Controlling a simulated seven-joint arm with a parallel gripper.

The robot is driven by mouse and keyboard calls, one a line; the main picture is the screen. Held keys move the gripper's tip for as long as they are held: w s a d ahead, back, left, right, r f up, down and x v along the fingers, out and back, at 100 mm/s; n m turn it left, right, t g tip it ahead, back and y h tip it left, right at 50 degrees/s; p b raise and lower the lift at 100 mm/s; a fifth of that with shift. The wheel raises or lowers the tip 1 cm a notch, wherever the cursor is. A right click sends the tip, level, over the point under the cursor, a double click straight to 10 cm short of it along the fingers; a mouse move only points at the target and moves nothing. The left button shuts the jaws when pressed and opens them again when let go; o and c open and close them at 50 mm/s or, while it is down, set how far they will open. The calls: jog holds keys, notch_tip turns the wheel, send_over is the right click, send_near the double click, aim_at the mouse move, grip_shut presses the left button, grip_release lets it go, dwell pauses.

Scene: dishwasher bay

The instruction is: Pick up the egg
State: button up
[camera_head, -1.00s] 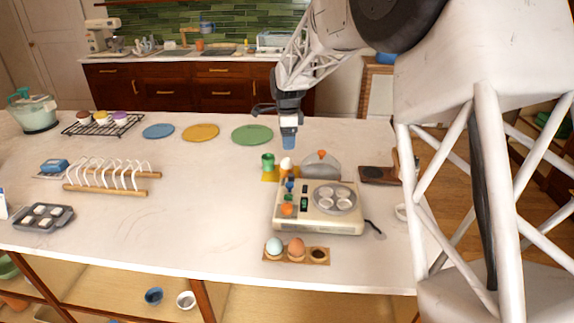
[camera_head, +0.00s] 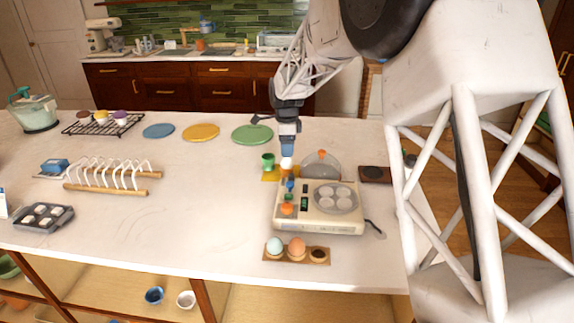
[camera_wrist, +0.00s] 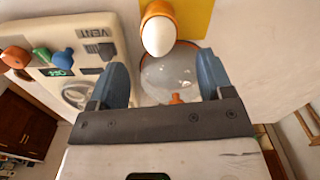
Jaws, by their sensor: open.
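A white egg (camera_wrist: 158,36) sits in an orange egg cup (camera_wrist: 150,9) on a yellow mat (camera_wrist: 194,16) behind the egg cooker. In the head view the egg (camera_head: 287,162) shows just under my gripper (camera_head: 288,152). In the wrist view my gripper (camera_wrist: 163,62) is open, with its two blue fingers apart and nothing held between them. The egg lies ahead of the fingertips, between their lines. A pale blue egg (camera_head: 274,245) and a brown egg (camera_head: 297,246) sit in a wooden holder (camera_head: 329,256) at the counter's front.
The egg cooker (camera_head: 290,222) stands close in front, with coloured knobs. A clear domed lid (camera_head: 321,166) with an orange knob is right of the egg. A green cup (camera_head: 268,162) is just left of it. A toast rack (camera_head: 110,178) stands left; the counter between is clear.

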aim_at(287, 163)
jog(key=shift+f, duration=0.1)
jog(key=shift+d+f, duration=0.15)
jog(key=shift+f, duration=2.35)
jog(key=shift+c, duration=0.4)
jog(key=c, duration=0.7)
